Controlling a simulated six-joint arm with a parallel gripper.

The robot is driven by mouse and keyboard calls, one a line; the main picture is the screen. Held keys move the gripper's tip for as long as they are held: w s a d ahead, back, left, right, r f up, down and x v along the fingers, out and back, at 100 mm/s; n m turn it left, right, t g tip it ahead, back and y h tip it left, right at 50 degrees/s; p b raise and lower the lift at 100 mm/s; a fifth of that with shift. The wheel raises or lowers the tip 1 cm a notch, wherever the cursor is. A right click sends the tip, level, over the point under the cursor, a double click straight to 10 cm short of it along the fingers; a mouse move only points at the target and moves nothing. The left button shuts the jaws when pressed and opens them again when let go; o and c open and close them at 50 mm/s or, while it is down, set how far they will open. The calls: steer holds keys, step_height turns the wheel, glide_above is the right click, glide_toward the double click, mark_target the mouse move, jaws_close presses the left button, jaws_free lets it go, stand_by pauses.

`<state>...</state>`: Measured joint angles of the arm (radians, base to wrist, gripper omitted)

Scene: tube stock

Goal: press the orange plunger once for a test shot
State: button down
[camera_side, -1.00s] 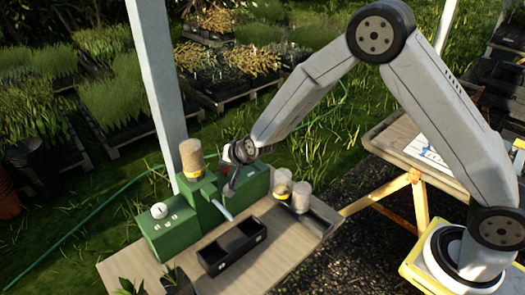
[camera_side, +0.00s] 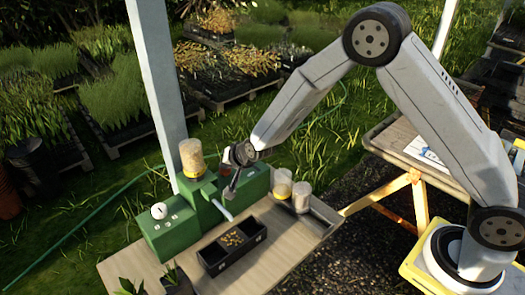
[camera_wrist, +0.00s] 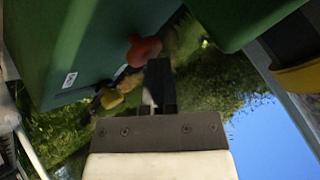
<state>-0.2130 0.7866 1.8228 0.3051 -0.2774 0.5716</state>
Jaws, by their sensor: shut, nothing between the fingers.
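The orange plunger (camera_wrist: 143,50) shows in the wrist view on the green machine (camera_wrist: 95,45). My gripper (camera_wrist: 159,64) is shut and empty, its tips right beside the plunger; I cannot tell whether they touch. In the side view my gripper (camera_side: 230,190) is over the middle of the green machine (camera_side: 168,235), and the plunger is hard to make out there. A jar of yellowish grain (camera_side: 191,160) stands on top of the machine. A black divided tray (camera_side: 207,262) sits below the spout (camera_side: 222,210), with a heap of golden grain (camera_side: 232,240) in its middle part.
Two jars (camera_side: 283,184) (camera_side: 301,196) stand at the right on the wooden bench (camera_side: 285,250). Small potted plants (camera_side: 175,280) are at the front left edge. A white post (camera_side: 155,80) rises behind the machine.

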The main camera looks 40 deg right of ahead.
mark_target(227, 171)
stand_by(0.6)
steer(key=shift+r, duration=1.1)
steer(key=shift+r, duration=0.1)
steer(key=shift+r, duration=2.45)
steer(key=shift+s, duration=0.1)
steer(key=s+d+n+g, duration=0.3)
steer(key=s+d+n, duration=0.1)
steer(key=s, duration=1)
steer(key=s+d+n+g+h, duration=0.1)
steer(key=s+d+n+g, duration=0.2)
steer(key=s, duration=1)
steer(key=d, duration=0.3)
steer(key=shift+s+d+n+g, duration=0.3)
steer(key=shift+s+n, duration=0.05)
steer(key=shift+n, duration=0.05)
